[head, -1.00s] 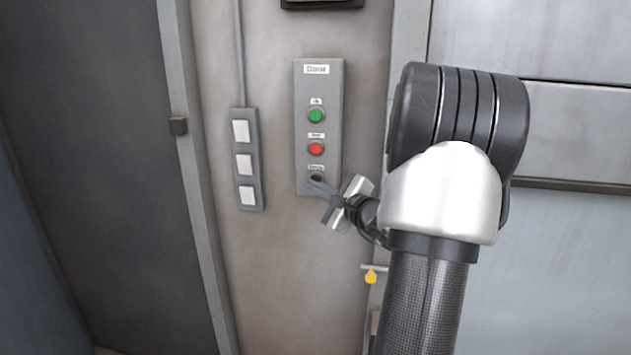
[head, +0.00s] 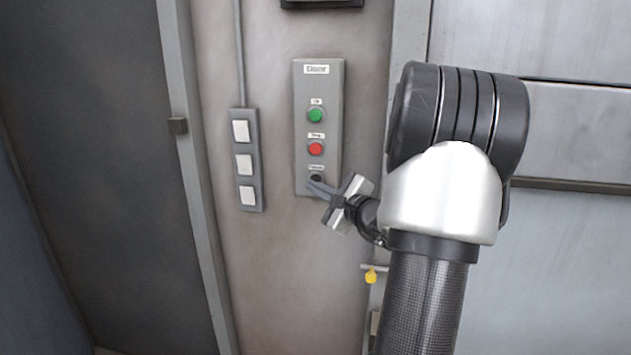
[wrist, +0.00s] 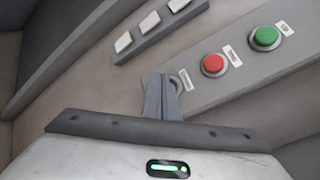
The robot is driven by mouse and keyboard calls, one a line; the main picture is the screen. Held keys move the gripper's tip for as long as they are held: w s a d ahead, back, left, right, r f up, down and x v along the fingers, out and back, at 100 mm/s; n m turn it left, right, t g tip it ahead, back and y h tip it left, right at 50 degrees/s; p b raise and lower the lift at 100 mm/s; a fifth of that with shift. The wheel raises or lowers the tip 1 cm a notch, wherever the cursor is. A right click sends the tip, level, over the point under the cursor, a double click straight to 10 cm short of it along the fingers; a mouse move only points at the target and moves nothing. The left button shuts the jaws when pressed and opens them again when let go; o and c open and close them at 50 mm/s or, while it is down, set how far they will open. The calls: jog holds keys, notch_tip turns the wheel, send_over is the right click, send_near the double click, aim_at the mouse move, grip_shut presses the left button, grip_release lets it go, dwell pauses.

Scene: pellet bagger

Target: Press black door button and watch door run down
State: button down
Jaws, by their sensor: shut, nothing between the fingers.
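A grey door control box (head: 330,130) is mounted on the wall panel, with a green button (head: 316,115) on top, a red button (head: 316,149) in the middle and the black button (head: 316,178) at the bottom. My gripper (head: 313,184) is shut and empty, its fingertips at the lower edge of the black button; I cannot tell whether they press it. In the wrist view the closed fingers (wrist: 161,98) cover the black button, while the red button (wrist: 214,65) and green button (wrist: 266,38) stay clear.
A strip with three white switches (head: 244,163) is on the wall to the left of the box. A yellow-tipped lever (head: 371,276) is below my wrist. Large grey door-like panels (head: 575,125) are behind my arm at the right.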

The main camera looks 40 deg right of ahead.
jog(key=shift+w, duration=0.1)
dwell(0.6)
jog(key=shift+w+d+b, duration=0.2)
jog(key=shift+d+b, duration=0.15)
